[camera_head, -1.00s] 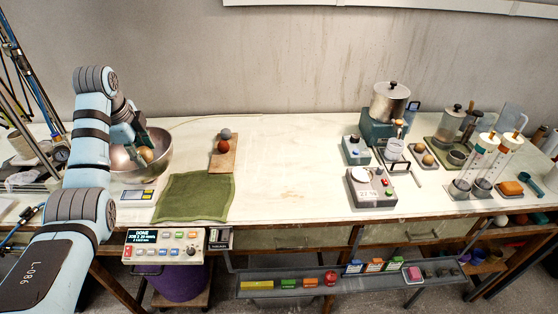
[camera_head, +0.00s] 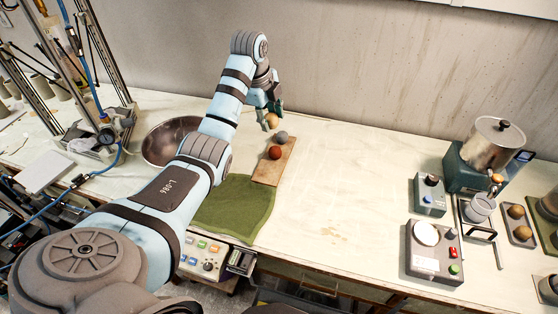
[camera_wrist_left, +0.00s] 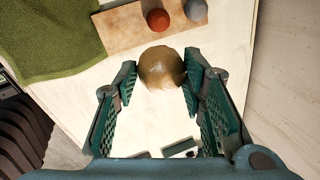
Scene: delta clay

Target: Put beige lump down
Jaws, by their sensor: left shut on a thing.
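The beige lump (camera_head: 271,120) is a round ball held between the fingers of my left gripper (camera_head: 268,106). In the left wrist view the beige lump (camera_wrist_left: 161,68) sits between the two green-padded fingertips of my left gripper (camera_wrist_left: 160,85). It is near the far end of a wooden board (camera_head: 273,171). A grey ball (camera_head: 281,136) and a red-brown ball (camera_head: 275,153) rest on the board. They also show in the left wrist view, grey ball (camera_wrist_left: 196,10) and red-brown ball (camera_wrist_left: 158,20). My right gripper is not in view.
A metal bowl (camera_head: 160,146) stands left of my arm, partly hidden by it. A green cloth (camera_head: 235,212) lies beside the board. A scale (camera_head: 433,252) and a pot (camera_head: 492,143) stand at the right. The middle of the table is clear.

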